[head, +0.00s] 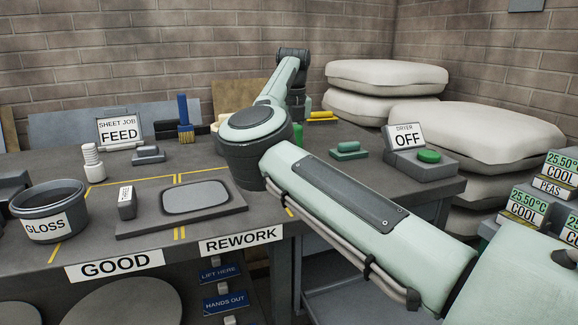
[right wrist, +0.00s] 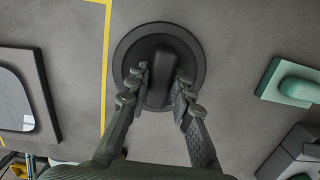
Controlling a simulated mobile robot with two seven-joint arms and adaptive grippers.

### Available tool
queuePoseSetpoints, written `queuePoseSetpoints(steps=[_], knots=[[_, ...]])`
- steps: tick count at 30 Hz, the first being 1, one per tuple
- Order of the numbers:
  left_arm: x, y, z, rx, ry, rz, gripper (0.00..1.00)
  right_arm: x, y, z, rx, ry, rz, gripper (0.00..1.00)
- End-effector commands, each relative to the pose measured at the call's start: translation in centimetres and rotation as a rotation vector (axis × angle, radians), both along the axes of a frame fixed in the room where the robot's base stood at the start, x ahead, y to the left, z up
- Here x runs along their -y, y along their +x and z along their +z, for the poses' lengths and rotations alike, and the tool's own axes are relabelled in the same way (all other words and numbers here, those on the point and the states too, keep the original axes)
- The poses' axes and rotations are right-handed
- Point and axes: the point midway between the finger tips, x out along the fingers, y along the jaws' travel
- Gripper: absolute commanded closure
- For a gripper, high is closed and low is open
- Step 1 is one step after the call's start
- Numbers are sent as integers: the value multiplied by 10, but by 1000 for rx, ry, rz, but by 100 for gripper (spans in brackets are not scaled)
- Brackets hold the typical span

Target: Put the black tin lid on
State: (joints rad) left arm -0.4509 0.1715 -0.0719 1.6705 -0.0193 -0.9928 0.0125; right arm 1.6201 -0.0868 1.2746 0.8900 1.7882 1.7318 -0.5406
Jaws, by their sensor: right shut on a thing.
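The black tin lid (right wrist: 128,50) is a dark round disc with a raised bar handle on top, seen from above in the right wrist view. My right gripper (right wrist: 160,80) is shut on this handle, one finger on each side. I cannot tell whether the lid rests on the bench or hangs just above it. In the head view my own right arm hides the lid and the gripper. An open dark tin labelled GLOSS (head: 47,227) stands upright at the left of the bench. My left gripper is not in view.
A dark board (head: 130,226) with a pale rounded plate (head: 195,197) lies between the tin and my arm. A small box (head: 127,204), a white stacked piece (head: 93,162) and a blue brush (head: 184,117) stand nearby. A dryer switch (head: 430,157) is at right.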

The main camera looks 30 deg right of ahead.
Motion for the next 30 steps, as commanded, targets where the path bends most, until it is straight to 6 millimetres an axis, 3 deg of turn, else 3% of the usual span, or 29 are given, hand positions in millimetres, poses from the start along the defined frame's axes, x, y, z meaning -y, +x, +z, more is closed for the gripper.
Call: queuePoseSetpoints(steps=[17, 30], knots=[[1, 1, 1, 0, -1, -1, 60, 0, 0, 2, 1, 0, 0, 100], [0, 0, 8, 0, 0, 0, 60, 0, 0, 25, 2, 0, -1, 100]])
